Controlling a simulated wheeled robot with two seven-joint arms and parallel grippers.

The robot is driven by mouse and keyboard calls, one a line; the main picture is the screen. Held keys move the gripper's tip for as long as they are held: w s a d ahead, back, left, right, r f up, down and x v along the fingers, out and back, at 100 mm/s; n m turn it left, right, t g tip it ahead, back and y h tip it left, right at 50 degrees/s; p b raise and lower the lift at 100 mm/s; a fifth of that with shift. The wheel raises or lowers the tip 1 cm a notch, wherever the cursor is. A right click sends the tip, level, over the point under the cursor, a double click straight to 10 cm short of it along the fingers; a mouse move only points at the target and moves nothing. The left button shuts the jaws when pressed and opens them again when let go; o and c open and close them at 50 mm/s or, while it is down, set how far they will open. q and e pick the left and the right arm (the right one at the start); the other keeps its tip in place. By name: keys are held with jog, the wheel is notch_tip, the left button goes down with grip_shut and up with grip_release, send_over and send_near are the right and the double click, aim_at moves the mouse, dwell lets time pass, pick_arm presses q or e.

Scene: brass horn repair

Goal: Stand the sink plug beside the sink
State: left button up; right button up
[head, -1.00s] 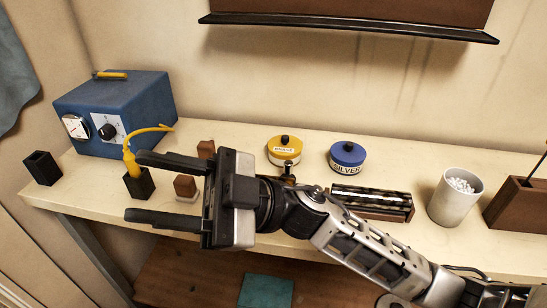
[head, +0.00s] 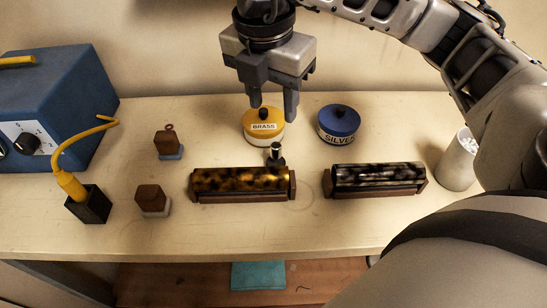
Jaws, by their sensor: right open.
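I can make out neither a sink nor a sink plug in the head view. My right gripper (head: 273,110) points down with its fingers apart, at the yellow tin labelled BRASS (head: 263,134). Its fingertips are close to the tin's dark knob; I cannot tell whether they touch it. Nothing shows held between them. My left gripper is out of view.
On the cream bench are a blue SILVER tin (head: 338,125), an amber-mottled roller (head: 240,180), a dark roller (head: 376,178), a white cup (head: 457,160), two brown blocks (head: 152,198), a black holder (head: 92,207) with a yellow-handled tool, and a blue box (head: 65,92). The front right is hidden.

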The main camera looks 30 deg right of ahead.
aim_at(276, 145)
jog(key=f, duration=0.4)
jog(key=d+f, duration=0.1)
jog(key=f, duration=0.6)
jog(key=shift+w+d+f, duration=0.15)
jog(key=shift+w+f, duration=0.15)
jog(key=shift+w, duration=0.1)
grip_shut()
